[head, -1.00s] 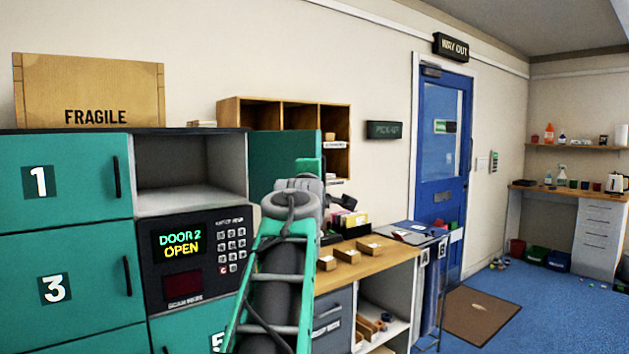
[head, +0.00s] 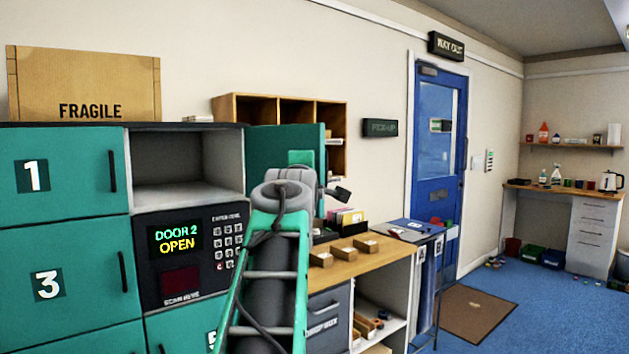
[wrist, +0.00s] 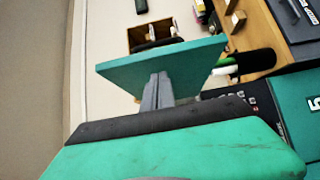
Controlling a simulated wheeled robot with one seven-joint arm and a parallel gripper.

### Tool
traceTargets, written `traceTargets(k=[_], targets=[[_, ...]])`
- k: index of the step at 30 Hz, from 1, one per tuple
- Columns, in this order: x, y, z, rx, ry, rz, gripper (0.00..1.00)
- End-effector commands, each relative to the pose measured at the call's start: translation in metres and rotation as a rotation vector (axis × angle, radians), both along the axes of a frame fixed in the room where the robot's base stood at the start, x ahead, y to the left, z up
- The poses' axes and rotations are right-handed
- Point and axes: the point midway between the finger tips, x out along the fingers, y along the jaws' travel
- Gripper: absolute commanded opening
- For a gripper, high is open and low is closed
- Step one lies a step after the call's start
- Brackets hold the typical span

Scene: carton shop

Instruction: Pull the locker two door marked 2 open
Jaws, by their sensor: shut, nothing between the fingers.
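The locker two door (head: 262,146) is a teal panel swung out at the right side of its compartment (head: 180,160), which is open and looks empty. The number 2 is not visible from here. In the wrist view, a teal panel that looks like this door (wrist: 190,58) lies just beyond my gripper (wrist: 160,78). Its grey fingers are shut together with nothing between them, and their tips overlap the panel in the picture; I cannot tell whether they touch it. In the head view my arm hides the fingers and the door's lower part.
The keypad panel (head: 190,250) reads "DOOR 2 OPEN". Shut doors 1 (head: 70,175) and 3 (head: 65,275) are at the left. A wooden counter (head: 375,250) with small boxes stands right of my arm.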

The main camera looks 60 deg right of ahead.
Motion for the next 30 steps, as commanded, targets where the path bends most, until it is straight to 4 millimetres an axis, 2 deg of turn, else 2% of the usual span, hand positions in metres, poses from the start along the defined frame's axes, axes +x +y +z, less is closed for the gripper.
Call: traceTargets(k=[1,3,13,16,20,23,25,28,30], targets=[[0.003,0.010,-0.005,-0.002,-0.002,0.003,0.00],[-0.019,0.006,-0.001,-0.002,-0.001,-0.008,0.00],[-0.083,0.009,-0.001,0.000,-0.001,-0.007,0.00],[-0.094,0.010,-0.001,0.000,0.000,-0.003,0.00],[-0.098,0.011,0.000,0.000,-0.001,0.000,0.00],[-0.085,0.015,-0.006,0.029,-0.019,0.023,0.00],[-0.059,0.024,-0.020,0.095,-0.056,0.066,0.00],[0.000,0.053,-0.056,0.260,-0.135,0.154,0.00],[0.044,0.085,-0.089,0.407,-0.186,0.213,0.00]])
